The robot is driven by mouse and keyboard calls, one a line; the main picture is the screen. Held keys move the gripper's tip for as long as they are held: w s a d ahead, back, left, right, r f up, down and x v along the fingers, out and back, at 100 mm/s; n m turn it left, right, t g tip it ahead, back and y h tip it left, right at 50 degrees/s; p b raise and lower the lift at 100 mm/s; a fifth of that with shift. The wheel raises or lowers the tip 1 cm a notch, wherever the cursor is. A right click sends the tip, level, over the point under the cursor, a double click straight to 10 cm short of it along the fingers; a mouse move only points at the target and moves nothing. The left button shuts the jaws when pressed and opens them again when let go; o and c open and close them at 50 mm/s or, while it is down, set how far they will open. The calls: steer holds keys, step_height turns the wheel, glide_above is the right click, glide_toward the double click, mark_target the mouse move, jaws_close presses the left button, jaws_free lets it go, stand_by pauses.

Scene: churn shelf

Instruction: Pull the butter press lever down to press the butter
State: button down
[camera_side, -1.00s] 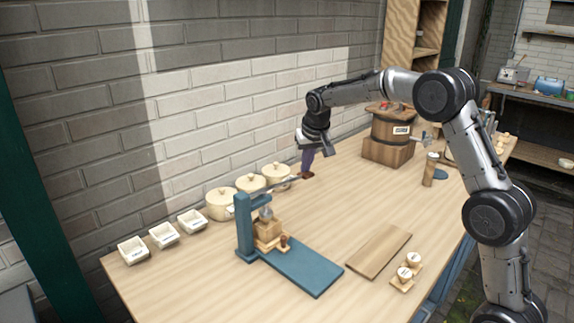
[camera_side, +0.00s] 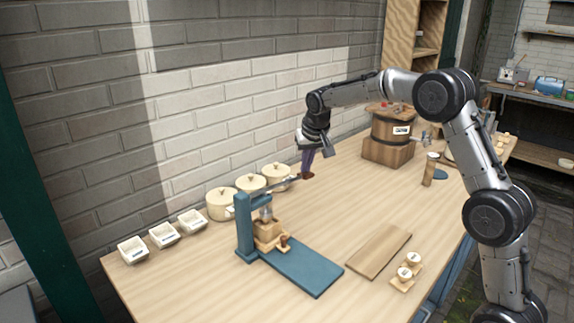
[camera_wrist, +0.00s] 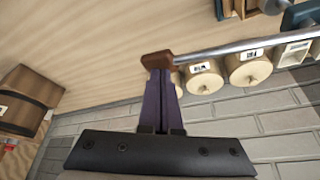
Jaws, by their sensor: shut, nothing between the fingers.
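The blue butter press (camera_side: 243,228) stands on the table with its base plate reaching toward the front. Its metal lever (camera_side: 272,187) runs from the post top up to the right and ends in a brown handle (camera_side: 307,176). A wooden mould (camera_side: 267,230) sits under the plunger; I cannot make out the butter. My gripper (camera_side: 307,172) is shut and empty, pointing down, with its purple fingertips at the handle's top. In the wrist view the fingertips (camera_wrist: 158,72) meet the brown handle (camera_wrist: 157,60), which hides their very ends; the lever (camera_wrist: 240,47) extends right.
Lidded round pots (camera_side: 250,184) stand behind the lever, against the brick wall. Small labelled trays (camera_side: 163,235) are at left. A wooden churn (camera_side: 390,138) stands behind right. A board (camera_side: 379,251) and stamps (camera_side: 405,274) lie at front right. Table between is clear.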

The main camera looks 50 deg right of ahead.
steer(key=shift+s+f, duration=0.15)
steer(key=shift+f, duration=0.35)
steer(key=shift+w+r, duration=0.2)
steer(key=shift+r, duration=6.1)
steer(key=shift+a, duration=0.1)
